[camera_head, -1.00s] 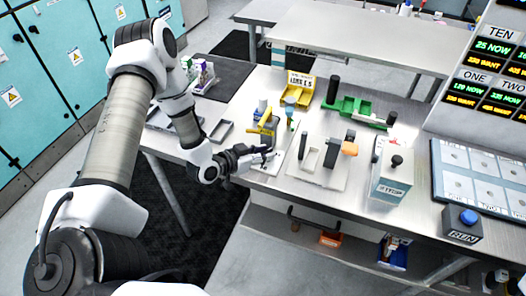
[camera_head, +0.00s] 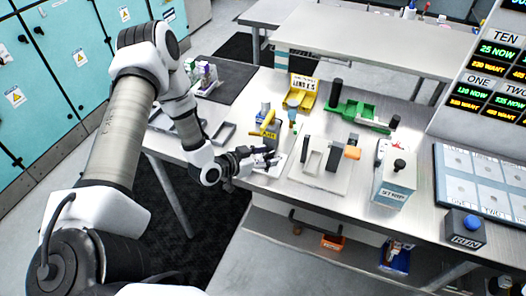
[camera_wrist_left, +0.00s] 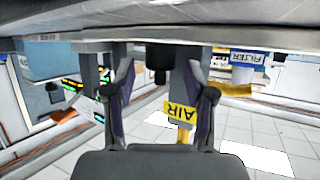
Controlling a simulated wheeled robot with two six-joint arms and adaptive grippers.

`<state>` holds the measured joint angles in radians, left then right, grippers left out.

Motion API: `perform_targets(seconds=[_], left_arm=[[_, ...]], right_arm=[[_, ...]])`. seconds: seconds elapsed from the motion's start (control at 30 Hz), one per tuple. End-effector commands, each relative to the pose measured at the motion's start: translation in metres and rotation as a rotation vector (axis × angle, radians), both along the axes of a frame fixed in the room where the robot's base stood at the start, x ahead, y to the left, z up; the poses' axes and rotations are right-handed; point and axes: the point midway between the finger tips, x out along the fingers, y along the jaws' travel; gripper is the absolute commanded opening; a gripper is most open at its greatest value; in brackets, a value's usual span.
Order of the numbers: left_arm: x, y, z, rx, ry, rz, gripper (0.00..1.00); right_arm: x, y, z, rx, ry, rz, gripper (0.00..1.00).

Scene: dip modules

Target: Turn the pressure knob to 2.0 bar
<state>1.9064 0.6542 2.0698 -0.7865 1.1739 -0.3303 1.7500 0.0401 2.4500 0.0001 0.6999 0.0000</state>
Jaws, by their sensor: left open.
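A black knob (camera_head: 399,164) tops a white box (camera_head: 392,186) with a blue "SET" label, right of centre on the bench. I cannot tell whether it is the pressure knob, and no bar scale is readable. A grey post with a yellow "AIR" label (camera_head: 270,134) and a yellow handle stands behind my left gripper (camera_head: 264,158). The left gripper is open and low over the bench's front edge, left of the white box and apart from it. In the left wrist view its fingers (camera_wrist_left: 163,90) are spread, with the "AIR" label (camera_wrist_left: 180,111) showing between them. My right gripper is not in view.
A grey plate (camera_head: 318,180) with upright blocks lies between the left gripper and the white box. A green fixture (camera_head: 362,110) and yellow bin (camera_head: 300,97) stand behind. A RUN button box (camera_head: 464,229) is at right. A "FILTER" label (camera_wrist_left: 248,58) shows in the wrist view.

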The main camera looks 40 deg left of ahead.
Motion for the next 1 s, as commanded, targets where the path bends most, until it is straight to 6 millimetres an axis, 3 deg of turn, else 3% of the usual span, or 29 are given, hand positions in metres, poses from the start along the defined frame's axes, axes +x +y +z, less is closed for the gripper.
perform_targets(seconds=[0.43, 0.8, 0.87, 0.97, 1.0], left_arm=[[-0.057, 0.020, 0.025, -0.003, 0.000, 0.006, 0.55], [-0.065, 0.020, 0.028, -0.001, -0.001, -0.001, 0.55], [-0.065, 0.020, 0.028, 0.002, -0.002, -0.002, 0.37], [-0.062, 0.024, 0.031, 0.053, -0.034, -0.003, 0.02], [-0.059, 0.034, 0.033, 0.091, -0.050, 0.035, 0.00]], right_arm=[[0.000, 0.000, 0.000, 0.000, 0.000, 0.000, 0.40], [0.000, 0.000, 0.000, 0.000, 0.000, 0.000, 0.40], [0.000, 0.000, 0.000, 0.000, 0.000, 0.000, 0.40], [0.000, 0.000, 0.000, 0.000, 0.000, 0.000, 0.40], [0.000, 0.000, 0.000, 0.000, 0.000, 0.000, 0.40]])
